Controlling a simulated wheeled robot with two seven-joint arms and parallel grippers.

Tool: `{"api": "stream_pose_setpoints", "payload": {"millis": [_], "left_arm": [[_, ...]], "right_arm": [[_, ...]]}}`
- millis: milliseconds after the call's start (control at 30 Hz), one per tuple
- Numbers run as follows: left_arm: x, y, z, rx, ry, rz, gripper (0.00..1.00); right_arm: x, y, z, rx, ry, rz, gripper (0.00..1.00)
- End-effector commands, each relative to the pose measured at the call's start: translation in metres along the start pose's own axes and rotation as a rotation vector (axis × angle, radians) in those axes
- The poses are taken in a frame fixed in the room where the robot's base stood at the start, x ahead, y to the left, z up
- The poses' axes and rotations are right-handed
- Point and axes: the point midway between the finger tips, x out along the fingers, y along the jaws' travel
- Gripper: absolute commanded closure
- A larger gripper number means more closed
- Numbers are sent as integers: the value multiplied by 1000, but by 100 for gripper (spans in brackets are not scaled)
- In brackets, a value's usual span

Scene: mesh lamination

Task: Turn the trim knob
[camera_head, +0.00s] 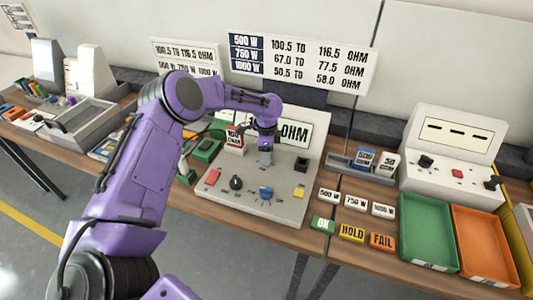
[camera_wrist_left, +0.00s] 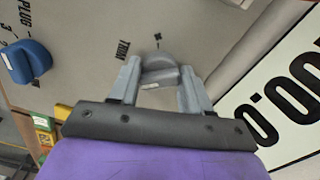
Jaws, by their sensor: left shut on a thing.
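The trim knob (camera_wrist_left: 158,68) is a grey knob beside the printed word TRIM on a light grey panel (camera_head: 222,203). In the left wrist view it sits between the two fingers of my left gripper (camera_wrist_left: 160,88), which is shut on it. In the head view my left gripper (camera_head: 266,157) points down at the back part of the panel, and its fingers hide the knob. My right gripper is in neither view.
On the same panel are a black knob (camera_head: 236,183), a blue knob (camera_head: 266,192), a red button (camera_head: 212,176) and a yellow block (camera_head: 299,192). A displayed OHM sign stands behind. Green (camera_head: 403,235) and orange trays (camera_head: 460,262) lie to the right.

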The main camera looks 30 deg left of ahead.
Motion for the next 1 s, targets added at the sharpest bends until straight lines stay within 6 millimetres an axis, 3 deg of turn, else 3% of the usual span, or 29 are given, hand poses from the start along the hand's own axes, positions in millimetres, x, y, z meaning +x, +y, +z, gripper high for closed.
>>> {"api": "stream_pose_setpoints", "payload": {"millis": [333, 367, 400, 433, 767, 1000], "left_arm": [[1, 1, -1, 55, 3, 3, 83], [1, 1, -1, 55, 3, 3, 46], [1, 1, -1, 55, 3, 3, 33], [1, 1, -1, 55, 3, 3, 31], [-4, 0, 0, 54, 2, 1, 31], [-54, 0, -1, 55, 4, -2, 31]], "right_arm": [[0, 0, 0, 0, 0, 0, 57], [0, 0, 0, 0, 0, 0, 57], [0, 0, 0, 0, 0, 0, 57], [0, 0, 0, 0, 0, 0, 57], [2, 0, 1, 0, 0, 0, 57], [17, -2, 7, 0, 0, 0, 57]]}}
